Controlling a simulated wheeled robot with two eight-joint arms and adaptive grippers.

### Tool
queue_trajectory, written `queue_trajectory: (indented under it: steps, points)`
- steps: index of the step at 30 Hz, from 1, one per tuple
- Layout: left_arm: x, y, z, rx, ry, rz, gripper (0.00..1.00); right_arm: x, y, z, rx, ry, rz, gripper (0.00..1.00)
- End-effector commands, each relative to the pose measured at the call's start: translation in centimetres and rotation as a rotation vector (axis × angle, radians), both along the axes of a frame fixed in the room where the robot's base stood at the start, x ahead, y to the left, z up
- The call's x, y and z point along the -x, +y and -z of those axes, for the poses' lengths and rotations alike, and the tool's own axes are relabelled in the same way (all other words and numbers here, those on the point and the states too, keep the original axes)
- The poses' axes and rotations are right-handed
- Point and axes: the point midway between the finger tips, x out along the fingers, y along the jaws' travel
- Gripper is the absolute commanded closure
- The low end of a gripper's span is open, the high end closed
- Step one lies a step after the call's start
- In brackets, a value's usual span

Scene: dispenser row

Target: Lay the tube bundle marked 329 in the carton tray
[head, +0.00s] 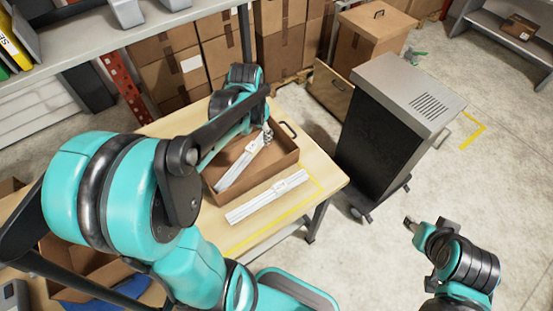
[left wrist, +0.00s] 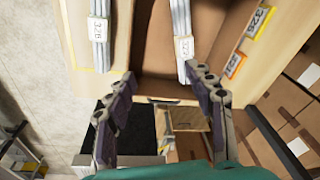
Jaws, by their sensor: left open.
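The brown carton tray (head: 222,200) stands on the wooden table. A pale tube bundle (head: 238,170) lies slantwise inside it. Its white label shows in the left wrist view (left wrist: 184,47), but I cannot read it surely. A second bundle (head: 267,197) lies on the table in front of the tray; its label (left wrist: 97,29) seems to read 326. My left gripper (head: 268,132) is at the tray's far right end, by the end of the bundle inside. Its fingers (left wrist: 163,104) are apart with nothing between them. My right gripper (head: 410,222) hangs over the floor; its jaws are unclear.
A grey wheeled cabinet (head: 385,125) stands right of the table. Stacked cartons (head: 172,70) and a shelf (head: 100,38) are behind. Number cards (left wrist: 260,22) lie beside the tray. Yellow tape (head: 262,238) marks the tabletop. Floor at the right is mostly free.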

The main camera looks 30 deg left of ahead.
Motion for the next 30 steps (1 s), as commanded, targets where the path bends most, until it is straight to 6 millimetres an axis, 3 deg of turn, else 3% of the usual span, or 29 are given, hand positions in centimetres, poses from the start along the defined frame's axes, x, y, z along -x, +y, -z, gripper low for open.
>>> queue_trajectory:
  steps: [1,6,12,18,30]
  points:
    - [1.0,-2.0,-1.2,-0.006,-0.041,0.002,0.46,0.0,0.0,0.0,0.0,0.0,0.0,0.6]
    - [3.9,-7.2,-4.0,-0.005,-0.197,-0.019,0.46,0.0,0.0,0.0,0.0,0.0,0.0,0.6]
    - [7.5,-11.7,-5.1,0.034,-0.361,-0.036,0.46,0.0,0.0,0.0,0.0,0.0,0.0,0.6]
    - [9.2,-13.7,-5.1,0.072,-0.448,-0.049,0.46,0.0,0.0,0.0,0.0,0.0,0.0,0.6]
    - [9.4,-14.0,-4.9,0.08,-0.463,-0.052,0.46,0.0,0.0,0.1,0.0,0.0,0.0,0.6]
